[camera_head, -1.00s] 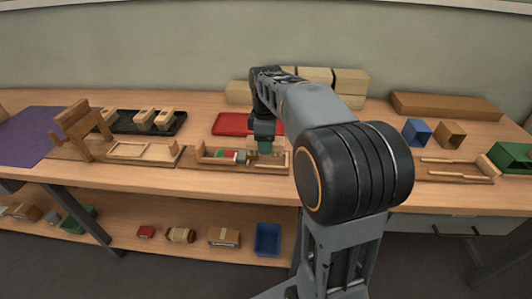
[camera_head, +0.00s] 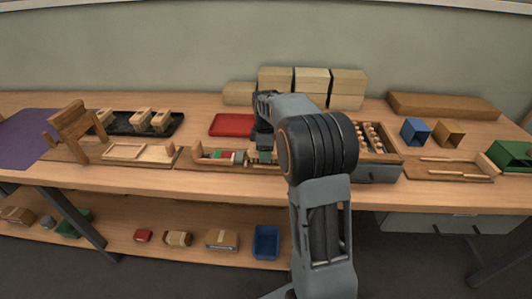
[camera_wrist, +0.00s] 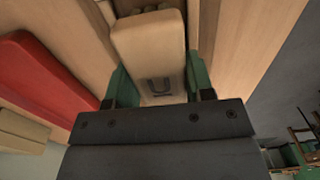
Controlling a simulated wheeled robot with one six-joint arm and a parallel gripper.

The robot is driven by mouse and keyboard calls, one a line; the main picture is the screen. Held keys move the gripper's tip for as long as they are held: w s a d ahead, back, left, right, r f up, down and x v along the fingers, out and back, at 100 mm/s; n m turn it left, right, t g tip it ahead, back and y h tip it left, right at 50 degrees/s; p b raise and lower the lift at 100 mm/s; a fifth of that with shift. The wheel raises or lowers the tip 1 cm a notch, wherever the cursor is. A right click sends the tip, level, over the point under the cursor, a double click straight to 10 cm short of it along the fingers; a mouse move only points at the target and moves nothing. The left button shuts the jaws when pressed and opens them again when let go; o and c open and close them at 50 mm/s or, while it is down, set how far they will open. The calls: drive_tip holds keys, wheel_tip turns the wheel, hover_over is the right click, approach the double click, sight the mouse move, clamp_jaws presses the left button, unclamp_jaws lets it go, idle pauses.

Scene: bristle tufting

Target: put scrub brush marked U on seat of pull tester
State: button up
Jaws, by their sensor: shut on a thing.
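The scrub brush is a pale wooden block (camera_wrist: 150,50) with a dark U on its face, in the wrist view. My gripper (camera_wrist: 158,78) is shut on it, one green finger at each side. In the head view my gripper (camera_head: 262,157) is low over the right part of a long wooden fixture with a red and green strip and a grey cylinder, which looks like the pull tester (camera_head: 196,154). The brush is mostly hidden there by the arm and gripper. I cannot tell whether it touches the seat.
A red pad (camera_head: 230,125) lies behind the fixture. A black tray (camera_head: 120,128) with several wooden blocks is at left, beside a wooden stand (camera_head: 75,125).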

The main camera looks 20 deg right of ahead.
drive_tip(key=shift+f, duration=0.15)
drive_tip(key=shift+f, duration=0.15)
drive_tip(key=o, duration=1)
drive_tip(key=shift+o, duration=0.2)
wheel_tip(320, 180, up, 11)
drive_tip(key=p, duration=0.2)
drive_tip(key=shift+p, duration=0.3)
drive_tip(key=s+a+f+m+t, duration=0.1)
drive_tip(key=s+a+f+m, duration=0.1)
drive_tip(key=s, duration=0.5)
drive_tip(key=s+a+f+m+t, duration=0.1)
drive_tip(key=s+a+f+m, duration=0.1)
drive_tip(key=s+a+m, duration=0.3)
drive_tip(key=s+a+f+m+t, duration=0.1)
drive_tip(key=s+a+f+m, duration=0.1)
drive_tip(key=s+m, duration=0.3)
drive_tip(key=s+a, duration=0.1)
drive_tip(key=s, duration=0.3)
drive_tip(key=shift+s+a+f, duration=0.15)
drive_tip(key=shift+s, duration=0.2)
